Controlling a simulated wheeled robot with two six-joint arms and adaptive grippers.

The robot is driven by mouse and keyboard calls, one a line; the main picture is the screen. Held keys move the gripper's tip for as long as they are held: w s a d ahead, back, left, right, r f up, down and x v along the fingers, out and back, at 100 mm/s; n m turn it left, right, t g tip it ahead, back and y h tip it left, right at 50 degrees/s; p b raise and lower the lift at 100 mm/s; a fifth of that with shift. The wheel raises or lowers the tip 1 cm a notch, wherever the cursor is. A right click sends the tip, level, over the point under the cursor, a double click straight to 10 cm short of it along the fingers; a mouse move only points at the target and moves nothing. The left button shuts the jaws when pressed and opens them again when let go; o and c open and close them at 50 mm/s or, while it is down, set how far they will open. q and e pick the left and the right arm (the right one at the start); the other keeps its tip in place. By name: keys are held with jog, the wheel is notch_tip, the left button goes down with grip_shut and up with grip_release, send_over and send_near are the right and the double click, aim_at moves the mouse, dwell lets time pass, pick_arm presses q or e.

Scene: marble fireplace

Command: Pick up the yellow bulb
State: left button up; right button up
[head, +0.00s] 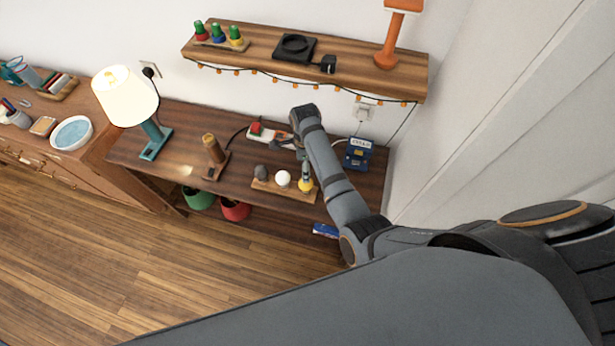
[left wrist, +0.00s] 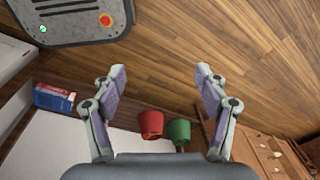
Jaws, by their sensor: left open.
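The yellow bulb (head: 305,185) sits at the right end of a small wooden board (head: 262,186) on the wooden table. A white bulb (head: 283,178) and a dark grey bulb (head: 261,171) stand on the same board to its left. My right gripper (head: 301,157) is lowered just above the yellow bulb, partly hidden behind its own wrist. I cannot tell whether its fingers touch the bulb or how far they are apart. My left gripper (left wrist: 158,88) is open and empty in the left wrist view, away from the bulbs.
A lit lamp (head: 127,98), a brown wooden post (head: 213,152) and a blue device (head: 358,153) stand on the table. A wall shelf (head: 350,79) with a string of lights hangs above. Red (head: 234,209) and green (head: 199,200) buckets are below. The front floor is clear.

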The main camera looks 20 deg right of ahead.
aim_at(306, 186)
jog(key=shift+f, duration=0.2)
jog(key=f, duration=0.1)
jog(key=s+f, duration=0.1)
jog(key=f, duration=0.2)
jog(key=shift+s+a, duration=0.2)
jog(key=shift+a, duration=0.15)
jog(key=shift+w+d+f, duration=0.1)
jog(key=shift+w+f, duration=0.1)
jog(key=shift+f, duration=0.05)
jog(key=shift+w+d+f, duration=0.1)
jog(key=shift+f, duration=0.05)
jog(key=shift+f+b, duration=0.9)
jog(key=shift+b, duration=0.35)
notch_tip(306, 186, down, 3)
jog(key=b, duration=0.4)
jog(key=shift+f, duration=0.2)
jog(key=shift+r, duration=0.15)
pick_arm(q)
notch_tip(306, 186, down, 6)
jog(key=shift+s+a+f, duration=0.15)
jog(key=shift+s+a, duration=0.15)
jog(key=shift+s, duration=0.1)
pick_arm(e)
jog(key=shift+s, duration=0.25)
jog(key=c, duration=1.2)
